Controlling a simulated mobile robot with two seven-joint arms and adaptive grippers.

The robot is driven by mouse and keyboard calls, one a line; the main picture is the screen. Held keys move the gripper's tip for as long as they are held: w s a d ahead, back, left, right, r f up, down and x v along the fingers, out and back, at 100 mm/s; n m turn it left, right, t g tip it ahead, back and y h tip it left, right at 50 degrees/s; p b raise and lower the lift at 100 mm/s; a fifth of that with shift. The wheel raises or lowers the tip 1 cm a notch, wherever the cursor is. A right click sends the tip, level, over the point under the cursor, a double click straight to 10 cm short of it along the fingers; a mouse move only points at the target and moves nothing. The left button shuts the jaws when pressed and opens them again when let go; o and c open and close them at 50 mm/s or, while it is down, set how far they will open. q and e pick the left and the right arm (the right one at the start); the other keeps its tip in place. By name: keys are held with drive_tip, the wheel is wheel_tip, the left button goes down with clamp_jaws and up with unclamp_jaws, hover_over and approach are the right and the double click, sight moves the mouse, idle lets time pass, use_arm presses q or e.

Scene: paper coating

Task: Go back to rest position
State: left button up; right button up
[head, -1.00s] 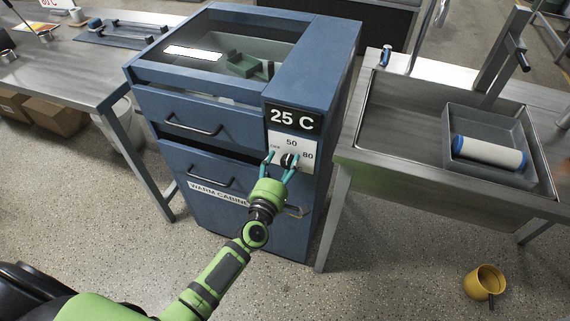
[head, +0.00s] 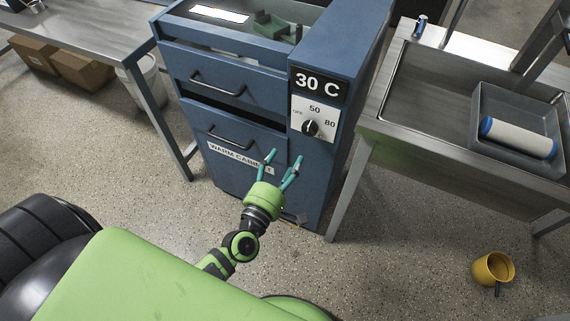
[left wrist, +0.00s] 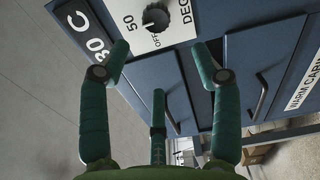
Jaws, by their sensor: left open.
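My left gripper (head: 280,168) is open and empty in the head view, in front of the lower part of the blue warm cabinet (head: 231,71). It is below and apart from the black dial (head: 310,128). The display (head: 318,85) above the dial reads 30 C. In the left wrist view the open green fingers (left wrist: 160,75) point toward the cabinet front, with the dial (left wrist: 156,17) beyond them at the top. My right gripper is in neither view.
A steel sink (head: 405,112) with a grey tray holding a white roller (head: 518,137) stands at right. A yellow mug (head: 492,269) is on the floor at lower right. A steel table (head: 95,35) stands at left with boxes (head: 85,70) beneath. The floor before the cabinet is open.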

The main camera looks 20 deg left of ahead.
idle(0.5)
use_arm(q)
drive_tip(key=s+f+m+g+h, duration=0.1)
drive_tip(key=s+f+m+g, duration=0.5)
drive_tip(key=f, duration=0.9)
drive_tip(key=s+f+m+g, duration=0.3)
drive_tip(key=s+f+m, duration=0.4)
drive_tip(key=f, duration=0.7)
drive_tip(key=s+a+f+m+g, duration=0.1)
drive_tip(key=s+f+m+g, duration=0.1)
drive_tip(key=s, duration=0.5)
drive_tip(key=s+a+f+m+g+y, duration=0.1)
drive_tip(key=s+a+f+m+g, duration=0.1)
drive_tip(key=s+f, duration=0.4)
drive_tip(key=s+a+f+m+g, duration=0.1)
drive_tip(key=s+f+m+g, duration=0.3)
drive_tip(key=s, duration=0.6)
drive_tip(key=shift+a+f+m+y, duration=0.3)
drive_tip(key=shift+a+f+m, duration=0.1)
drive_tip(key=shift+s, duration=0.1)
